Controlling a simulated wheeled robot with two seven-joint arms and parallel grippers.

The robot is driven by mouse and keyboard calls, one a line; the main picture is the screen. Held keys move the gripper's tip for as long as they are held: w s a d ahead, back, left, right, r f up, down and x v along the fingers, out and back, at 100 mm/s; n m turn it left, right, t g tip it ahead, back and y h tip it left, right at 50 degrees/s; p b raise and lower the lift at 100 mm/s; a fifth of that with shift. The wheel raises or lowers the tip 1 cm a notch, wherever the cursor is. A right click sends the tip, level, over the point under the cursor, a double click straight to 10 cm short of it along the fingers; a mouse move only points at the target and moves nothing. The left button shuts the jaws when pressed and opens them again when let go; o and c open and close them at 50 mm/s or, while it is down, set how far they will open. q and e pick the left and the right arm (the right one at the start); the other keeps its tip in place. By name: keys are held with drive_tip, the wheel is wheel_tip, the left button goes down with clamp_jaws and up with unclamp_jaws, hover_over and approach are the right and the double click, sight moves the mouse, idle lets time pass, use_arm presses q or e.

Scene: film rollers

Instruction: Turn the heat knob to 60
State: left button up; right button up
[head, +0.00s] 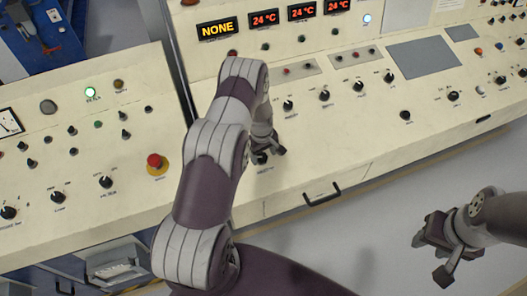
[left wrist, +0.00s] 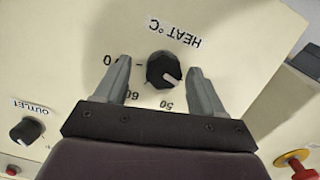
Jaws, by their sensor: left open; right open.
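The heat knob (left wrist: 163,70) is round and black, with a "HEAT °C" label (left wrist: 173,32) that reads upside down in the left wrist view. Its white mark points to the lower right there; the numbers 50 and 60 are printed below and to the lower left. My left gripper (left wrist: 158,68) is open, with one finger on each side of the knob and visible gaps between. In the head view, my left gripper (head: 270,149) is low over the sloped panel at the knob (head: 260,158). My right gripper (head: 432,257) is open and empty, away from the panel.
An outlet knob (left wrist: 25,130) is at the left in the left wrist view. A red emergency button (head: 155,162) stands on the left console. A black handle (head: 322,193) sits on the panel's front. Floor is clear at lower right.

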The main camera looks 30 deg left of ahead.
use_arm(q)
drive_tip(key=shift+s+a+f, duration=0.25)
drive_tip(key=shift+s+f, duration=0.1)
drive_tip(key=shift+f, duration=0.05)
drive_tip(key=shift+w+d, duration=0.1)
drive_tip(key=shift+w, duration=0.1)
drive_tip(key=shift+c, duration=1.2)
drive_tip(key=c, duration=0.6)
drive_tip(key=shift+c, duration=1.1)
use_arm(e)
drive_tip(key=shift+s+a+r, duration=0.2)
drive_tip(key=shift+s, duration=0.05)
drive_tip(key=shift+f, duration=0.1)
